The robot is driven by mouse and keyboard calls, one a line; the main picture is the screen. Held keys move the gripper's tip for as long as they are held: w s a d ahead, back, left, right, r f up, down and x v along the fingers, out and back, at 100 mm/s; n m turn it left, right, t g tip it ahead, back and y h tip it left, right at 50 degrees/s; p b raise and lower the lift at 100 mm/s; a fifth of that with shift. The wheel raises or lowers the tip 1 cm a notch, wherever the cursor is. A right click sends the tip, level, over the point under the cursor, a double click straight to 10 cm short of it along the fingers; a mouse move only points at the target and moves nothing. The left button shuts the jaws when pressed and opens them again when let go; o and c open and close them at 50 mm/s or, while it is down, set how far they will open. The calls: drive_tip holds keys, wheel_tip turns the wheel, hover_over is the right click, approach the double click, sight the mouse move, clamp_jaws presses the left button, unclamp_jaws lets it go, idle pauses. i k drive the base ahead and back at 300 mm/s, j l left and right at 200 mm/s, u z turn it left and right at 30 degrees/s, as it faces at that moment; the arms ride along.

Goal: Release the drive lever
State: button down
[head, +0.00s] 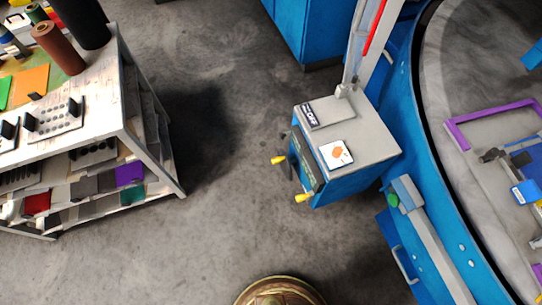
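A blue control box (345,183) with a grey top stands on the floor beside the large round blue machine. Two dark levers with yellow grips stick out from its left side, an upper one (278,160) and a lower one (303,197). I cannot tell which of them is the drive lever, or whether either is engaged. A dark plate with white lettering ending in "OFF" (311,115) and a white card with an orange mark (336,154) lie on the box top. My gripper is not in view.
A workbench (100,112) with loaded shelves stands at the left. The blue machine (421,140) curves along the right, with a grey-topped part and green button (392,200) near the box. Grey floor (200,235) is open between bench and box.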

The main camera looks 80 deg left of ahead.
sight(308, 196)
drive_tip(key=j+u, duration=0.2)
drive_tip(key=u, duration=2.25)
drive_tip(key=j+z, duration=0.45)
drive_tip(key=k+j+z, duration=0.15)
drive_tip(key=z, duration=0.25)
drive_tip(key=k+j+z, duration=0.15)
drive_tip(key=j+z, duration=0.3)
drive_tip(key=l, duration=0.1)
